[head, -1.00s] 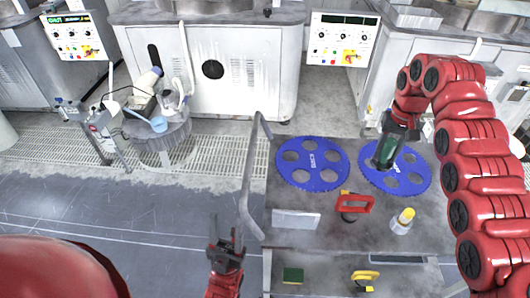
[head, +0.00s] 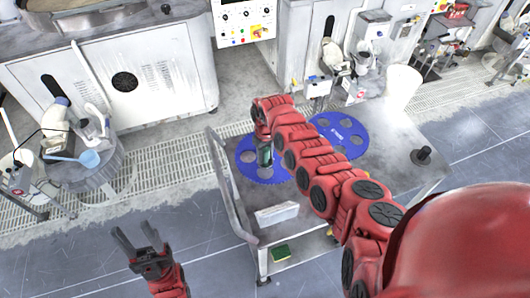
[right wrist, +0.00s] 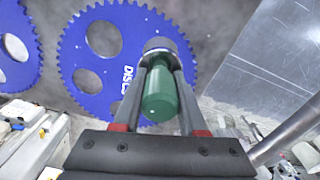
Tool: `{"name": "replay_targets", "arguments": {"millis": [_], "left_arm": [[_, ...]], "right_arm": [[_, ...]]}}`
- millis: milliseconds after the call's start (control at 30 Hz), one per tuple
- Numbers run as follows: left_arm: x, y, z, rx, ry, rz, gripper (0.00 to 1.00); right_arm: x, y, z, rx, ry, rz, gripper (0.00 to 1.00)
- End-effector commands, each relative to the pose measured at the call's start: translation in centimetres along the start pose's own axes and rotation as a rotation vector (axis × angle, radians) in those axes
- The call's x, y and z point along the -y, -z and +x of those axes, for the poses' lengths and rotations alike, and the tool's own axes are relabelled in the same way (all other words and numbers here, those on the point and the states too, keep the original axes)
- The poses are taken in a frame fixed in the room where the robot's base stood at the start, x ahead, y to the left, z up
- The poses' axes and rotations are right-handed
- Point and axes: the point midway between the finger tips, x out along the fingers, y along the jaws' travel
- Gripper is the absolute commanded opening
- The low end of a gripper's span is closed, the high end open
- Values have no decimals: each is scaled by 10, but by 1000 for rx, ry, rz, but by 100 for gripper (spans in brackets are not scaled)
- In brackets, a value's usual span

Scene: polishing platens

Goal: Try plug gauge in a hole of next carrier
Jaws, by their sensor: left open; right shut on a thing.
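Two blue toothed carriers with round holes lie on a grey cart top. My right gripper (right wrist: 160,95) is shut on the plug gauge (right wrist: 162,98), which has a green handle and a grey metal end. In the head view the gauge (head: 264,153) stands over the left carrier (head: 247,172). In the right wrist view its grey end covers part of this carrier (right wrist: 75,60), beside the printed letters; I cannot tell whether it is in a hole. The right carrier (head: 350,146) lies apart. My left gripper (head: 137,242) is open and empty above the floor.
A black knob (head: 422,155) stands at the cart's right end. The cart's rail (head: 231,190) is at left. My right arm hides part of the cart top.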

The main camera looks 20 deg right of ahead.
Motion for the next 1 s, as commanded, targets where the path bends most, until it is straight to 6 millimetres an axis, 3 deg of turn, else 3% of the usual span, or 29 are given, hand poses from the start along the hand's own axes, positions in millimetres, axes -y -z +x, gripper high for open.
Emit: {"name": "replay_targets", "arguments": {"millis": [367,1000], "left_arm": [[0,1,4,0,0,0,50],[-2,-7,-42,0,0,0,50]], "right_arm": [[0,0,-3,-2,-1,2,0],[0,0,52,-1,-1,2,0]]}}
